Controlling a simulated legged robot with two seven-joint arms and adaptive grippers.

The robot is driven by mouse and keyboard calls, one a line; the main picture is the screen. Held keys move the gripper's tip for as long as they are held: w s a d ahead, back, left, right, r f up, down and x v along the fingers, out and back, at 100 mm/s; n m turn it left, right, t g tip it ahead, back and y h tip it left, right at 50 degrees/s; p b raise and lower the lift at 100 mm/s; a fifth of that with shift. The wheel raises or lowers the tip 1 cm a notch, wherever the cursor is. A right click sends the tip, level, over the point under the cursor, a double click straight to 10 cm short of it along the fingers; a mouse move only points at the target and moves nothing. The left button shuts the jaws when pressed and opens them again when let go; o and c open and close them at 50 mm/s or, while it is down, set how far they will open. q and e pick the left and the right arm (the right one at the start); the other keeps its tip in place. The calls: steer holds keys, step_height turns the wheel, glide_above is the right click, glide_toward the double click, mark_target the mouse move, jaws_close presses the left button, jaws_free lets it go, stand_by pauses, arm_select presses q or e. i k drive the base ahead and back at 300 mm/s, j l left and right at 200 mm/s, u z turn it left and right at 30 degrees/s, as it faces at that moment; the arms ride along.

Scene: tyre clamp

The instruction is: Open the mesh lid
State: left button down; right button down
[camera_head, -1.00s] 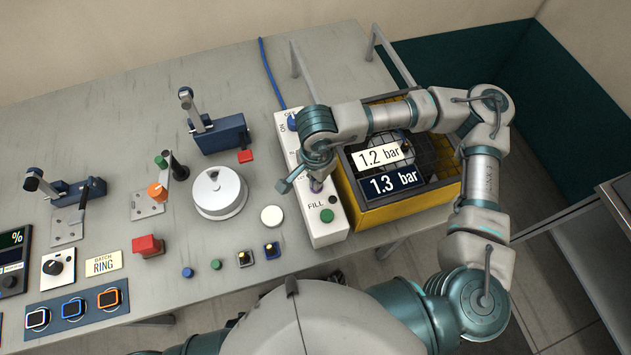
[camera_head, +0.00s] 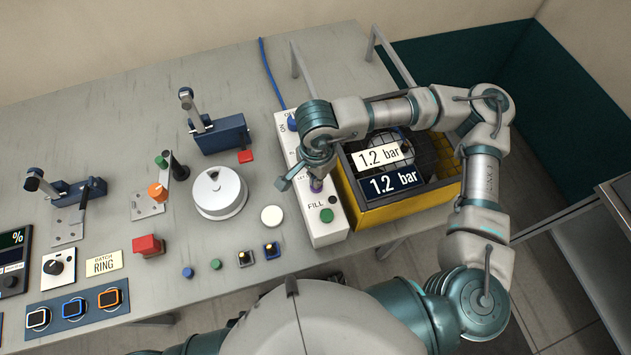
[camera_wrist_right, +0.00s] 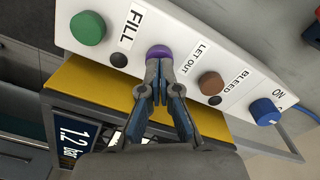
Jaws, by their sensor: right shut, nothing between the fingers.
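The mesh lid (camera_head: 428,148) is a dark grid over the yellow box (camera_head: 405,216) on the right of the bench. It looks shut, though my right arm and the two signs hide much of it. My right gripper (camera_wrist_right: 158,92) is shut and empty, with its tips at the purple button on the white panel, beside the box. I cannot tell whether the tips touch the button. In the head view the right gripper (camera_head: 315,172) points down at the panel. My left gripper is not in view.
The white panel (camera_head: 323,232) carries a green FILL button (camera_head: 327,215), a brown button (camera_wrist_right: 211,83) and a blue knob (camera_wrist_right: 264,111). Clamps (camera_head: 222,134) and a white round dial (camera_head: 219,192) stand to the left.

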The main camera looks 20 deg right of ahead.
mark_target(396, 183)
steer(key=k, duration=1.5)
